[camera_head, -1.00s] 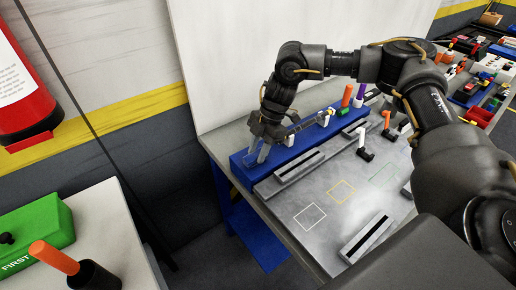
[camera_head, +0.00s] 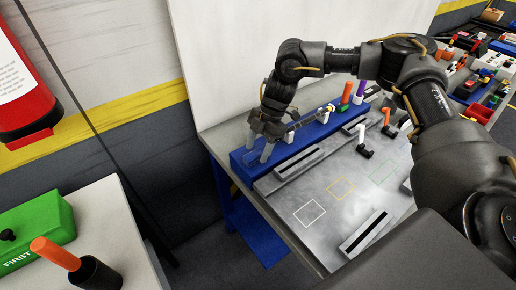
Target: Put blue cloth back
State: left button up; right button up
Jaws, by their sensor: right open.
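My right gripper (camera_head: 278,144) is open over the near left end of a long blue block (camera_head: 310,135) at the back edge of the grey worktable (camera_head: 345,205). Its fingers point down at the block; I cannot tell whether they touch it. No separate blue cloth can be made out for certain. A blue panel (camera_head: 255,235) shows below the table's left edge, and it looks like part of the table. My left gripper is not in view.
Orange, black and white handles (camera_head: 388,122) stand on the worktable. A side table (camera_head: 125,235) with a green box (camera_head: 38,232) and an orange-handled tool (camera_head: 57,254) is at left. A red extinguisher (camera_head: 28,95) hangs there.

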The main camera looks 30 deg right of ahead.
jog(key=b+v, duration=0.2)
jog(key=v, duration=0.9)
jog(key=shift+d+r, duration=0.2)
jog(key=shift+r, duration=0.1)
